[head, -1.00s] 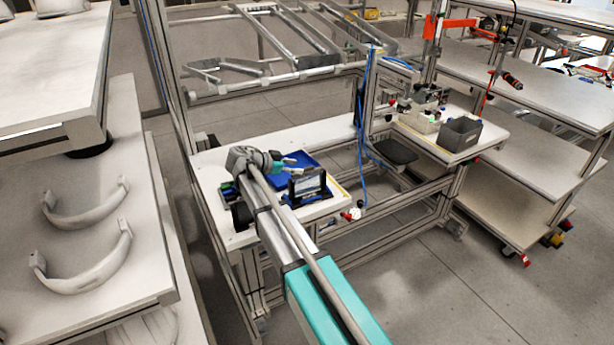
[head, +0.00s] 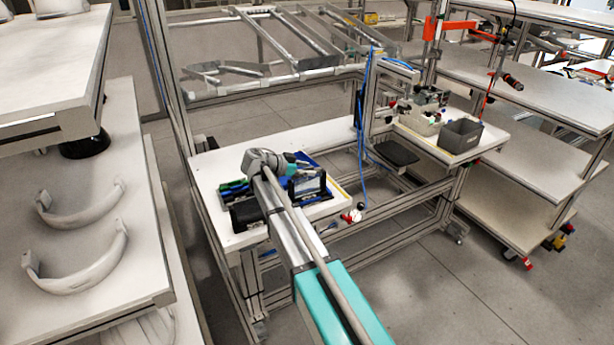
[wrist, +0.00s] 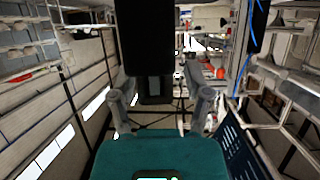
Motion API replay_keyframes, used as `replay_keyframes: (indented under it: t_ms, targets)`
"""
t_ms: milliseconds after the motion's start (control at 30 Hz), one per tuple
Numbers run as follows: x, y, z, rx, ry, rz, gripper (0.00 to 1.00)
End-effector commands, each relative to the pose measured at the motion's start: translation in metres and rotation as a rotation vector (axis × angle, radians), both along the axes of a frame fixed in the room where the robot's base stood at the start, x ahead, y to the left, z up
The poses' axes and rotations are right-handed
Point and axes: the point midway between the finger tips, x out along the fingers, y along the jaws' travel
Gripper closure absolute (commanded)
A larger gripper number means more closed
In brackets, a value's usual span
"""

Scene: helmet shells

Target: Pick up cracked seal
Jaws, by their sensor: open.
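I cannot pick out a cracked seal with certainty in either view. My gripper shows in the wrist view (wrist: 161,98), its two grey fingers spread apart with nothing seen held between them. A large dark block (wrist: 144,40) fills the upper middle of that view, behind or between the fingers; I cannot tell what it is. In the head view my arm reaches over the white workbench (head: 215,172), its end above a blue tray (head: 318,163). The arm hides part of the tray, and the fingers are not clear there. A black-framed device (head: 307,186) stands beside the arm.
Two pale curved bands, the upper (head: 82,203) and the lower (head: 80,268), lie on the left shelf. A dark grey bin (head: 461,136) stands on the right bench. A blue hose (head: 362,130) hangs by the frame post.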

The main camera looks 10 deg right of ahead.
Motion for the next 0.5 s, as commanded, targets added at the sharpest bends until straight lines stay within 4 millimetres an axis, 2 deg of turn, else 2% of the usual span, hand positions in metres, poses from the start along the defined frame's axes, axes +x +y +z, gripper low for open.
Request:
replay_keyframes:
  t_ms: [200,500]
  targets:
    - [0.003,-0.016,-0.007,0.000,-0.001,0.000,0.38]
    - [0.004,-0.017,-0.007,0.000,-0.001,0.001,0.38]
